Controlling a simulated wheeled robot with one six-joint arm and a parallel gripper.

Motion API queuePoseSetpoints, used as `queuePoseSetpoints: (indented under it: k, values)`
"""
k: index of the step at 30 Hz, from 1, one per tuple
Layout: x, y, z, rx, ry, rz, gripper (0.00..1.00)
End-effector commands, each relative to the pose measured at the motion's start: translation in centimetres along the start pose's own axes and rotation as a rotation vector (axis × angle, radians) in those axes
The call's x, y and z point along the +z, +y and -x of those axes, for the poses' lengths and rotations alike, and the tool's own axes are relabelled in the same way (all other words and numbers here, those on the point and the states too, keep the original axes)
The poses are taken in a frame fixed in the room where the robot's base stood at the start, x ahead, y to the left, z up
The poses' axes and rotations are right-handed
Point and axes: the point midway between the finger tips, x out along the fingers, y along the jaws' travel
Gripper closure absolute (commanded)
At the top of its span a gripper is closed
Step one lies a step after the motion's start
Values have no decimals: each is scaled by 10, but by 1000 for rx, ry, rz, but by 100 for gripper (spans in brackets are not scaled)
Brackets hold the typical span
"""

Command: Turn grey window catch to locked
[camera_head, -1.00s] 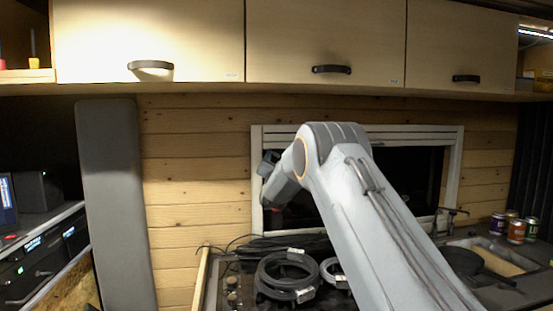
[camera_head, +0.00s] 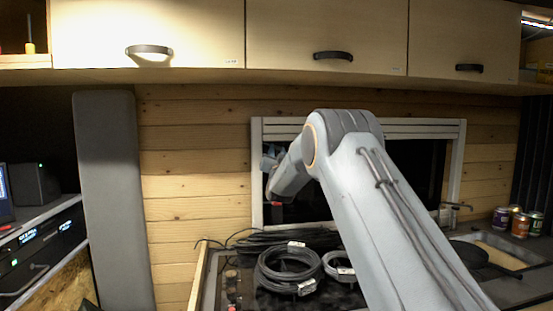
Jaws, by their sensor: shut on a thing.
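The white-framed window (camera_head: 257,180) is in the back wall, its middle covered by my arm. My gripper (camera_head: 269,160) is at the left upright of the window frame, partly hidden behind my own wrist. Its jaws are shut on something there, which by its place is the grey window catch. The catch itself is hidden by my gripper and wrist, so I cannot see which way it points.
Coiled black cables (camera_head: 286,272) lie on the counter below the window. Cans (camera_head: 520,225) and a dark pan (camera_head: 470,257) are at the right. Overhead cupboards (camera_head: 325,35) hang above. A grey padded panel (camera_head: 117,200) stands at the left.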

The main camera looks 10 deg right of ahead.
Motion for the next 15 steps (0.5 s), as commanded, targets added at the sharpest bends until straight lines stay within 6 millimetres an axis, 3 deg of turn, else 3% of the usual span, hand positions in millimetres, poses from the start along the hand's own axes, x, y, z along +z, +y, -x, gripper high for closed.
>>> queuePoseSetpoints:
  k: [15]
  values:
    - [1,4,0,-113,0,275,94]
